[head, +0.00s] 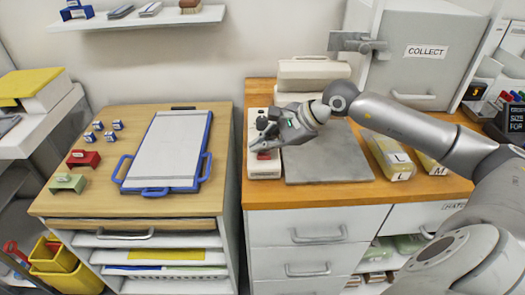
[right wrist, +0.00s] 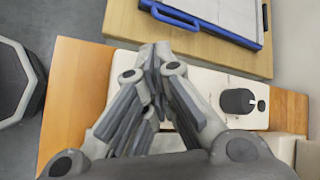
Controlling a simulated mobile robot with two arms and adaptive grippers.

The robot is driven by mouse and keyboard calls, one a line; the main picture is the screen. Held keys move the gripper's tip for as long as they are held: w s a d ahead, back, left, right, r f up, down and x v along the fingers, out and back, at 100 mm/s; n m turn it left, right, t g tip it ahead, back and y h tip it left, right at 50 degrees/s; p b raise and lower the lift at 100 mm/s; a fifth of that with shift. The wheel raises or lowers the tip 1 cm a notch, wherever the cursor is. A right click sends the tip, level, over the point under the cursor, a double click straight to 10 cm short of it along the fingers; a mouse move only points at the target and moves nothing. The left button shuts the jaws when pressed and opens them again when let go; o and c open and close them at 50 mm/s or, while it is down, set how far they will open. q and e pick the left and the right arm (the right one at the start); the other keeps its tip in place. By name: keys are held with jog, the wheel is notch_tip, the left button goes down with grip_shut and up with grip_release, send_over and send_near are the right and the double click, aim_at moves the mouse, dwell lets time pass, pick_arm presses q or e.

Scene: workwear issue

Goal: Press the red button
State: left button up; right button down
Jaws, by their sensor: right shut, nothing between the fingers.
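The red button (head: 264,156) sits near the front end of a white control box (head: 264,172) on the wooden counter. My right gripper (head: 254,148) is shut and empty, with its fingertips over the front part of the box, close to the button. I cannot tell whether they touch it. In the right wrist view the shut fingers (right wrist: 155,52) point across the white box (right wrist: 205,85), and the red button is hidden there. A black knob (right wrist: 238,101) shows on the box to the right of the fingers. My left gripper is not in view.
A grey mat (head: 325,165) lies right of the box, with packaged items (head: 388,155) beyond it. A grey cabinet marked COLLECT (head: 415,55) stands behind. A blue-framed clipboard (head: 170,150) lies on the left table, across a gap.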

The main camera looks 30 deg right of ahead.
aim_at(263, 155)
jog(key=shift+f, duration=0.15)
jog(key=shift+r, duration=0.65)
notch_tip(263, 155, up, 6)
jog(key=p, duration=0.3)
dwell(0.4)
dwell(0.5)
